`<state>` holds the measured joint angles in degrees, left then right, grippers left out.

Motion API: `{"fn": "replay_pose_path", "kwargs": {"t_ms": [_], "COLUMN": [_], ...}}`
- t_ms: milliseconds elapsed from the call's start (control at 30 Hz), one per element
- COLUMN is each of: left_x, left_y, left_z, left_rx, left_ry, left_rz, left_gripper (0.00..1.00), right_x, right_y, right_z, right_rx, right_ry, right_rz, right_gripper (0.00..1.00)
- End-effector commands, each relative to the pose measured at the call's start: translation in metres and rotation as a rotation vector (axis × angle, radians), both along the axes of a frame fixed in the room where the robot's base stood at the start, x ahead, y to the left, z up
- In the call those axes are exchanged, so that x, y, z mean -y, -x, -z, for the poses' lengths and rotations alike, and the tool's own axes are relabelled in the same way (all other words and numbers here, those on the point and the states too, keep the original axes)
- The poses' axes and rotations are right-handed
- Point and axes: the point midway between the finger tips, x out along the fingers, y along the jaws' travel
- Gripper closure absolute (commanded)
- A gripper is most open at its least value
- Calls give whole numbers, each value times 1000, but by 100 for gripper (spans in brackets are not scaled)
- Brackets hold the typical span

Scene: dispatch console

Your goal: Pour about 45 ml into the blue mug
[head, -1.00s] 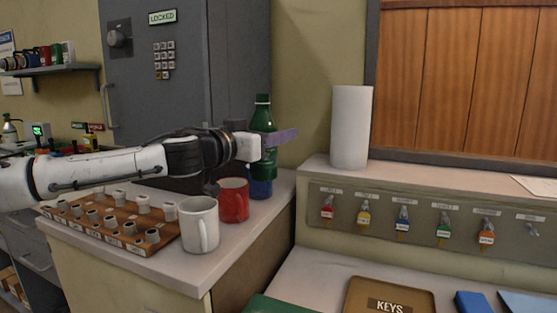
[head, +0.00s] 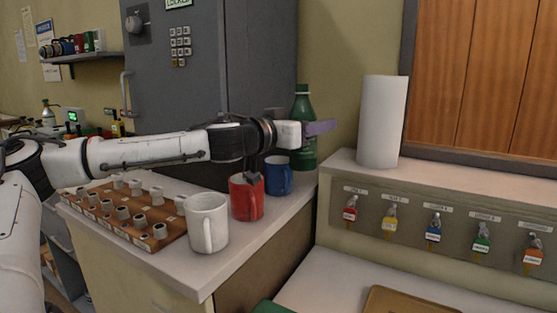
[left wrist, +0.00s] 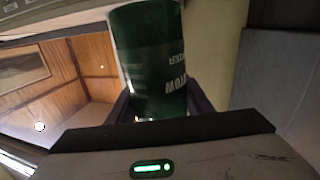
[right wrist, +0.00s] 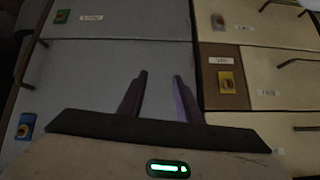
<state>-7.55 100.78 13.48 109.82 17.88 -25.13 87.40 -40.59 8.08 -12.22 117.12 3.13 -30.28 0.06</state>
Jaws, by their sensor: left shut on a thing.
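The blue mug (head: 279,177) stands upright on the counter behind the red mug (head: 247,200). A green bottle (head: 303,105) with pale lettering is upright just right of and partly behind the blue mug. My left gripper (head: 305,130) is shut on the bottle's body. In the left wrist view the green bottle (left wrist: 150,60) fills the space between the fingers. The bottle's base is partly hidden, and I cannot tell whether it touches the counter. My right gripper (right wrist: 158,92) is open and empty in front of drawer fronts, out of the head view.
A white mug (head: 207,222) stands at the counter's front, right of a wooden rack (head: 165,243) with several small grey pieces. A paper roll (head: 382,122) stands on the right ledge above a key panel (head: 408,215). A grey locked cabinet (head: 180,85) is behind.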

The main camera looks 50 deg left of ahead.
Motion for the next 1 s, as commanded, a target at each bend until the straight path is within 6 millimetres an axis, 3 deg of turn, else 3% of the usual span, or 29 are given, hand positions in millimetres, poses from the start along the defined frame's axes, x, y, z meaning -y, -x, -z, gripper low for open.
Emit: {"fn": "replay_pose_path", "kwargs": {"t_ms": [467, 933, 1000], "left_x": [-4, -11, -9], "left_y": [0, -2, -2], "left_z": [6, 49, 38], "left_rx": [-58, -123, -130], "left_ry": [277, 577, 620], "left_rz": [-1, -1, 1], "left_gripper": [80, 80, 80], "right_x": [0, -1, 0], "right_y": [-6, -6, -5], "right_z": [-30, -28, -42], "right_rx": [14, 5, 4], "right_ry": [5, 10, 11], "right_rz": [1, 1, 1], "right_gripper": [68, 68, 68]}}
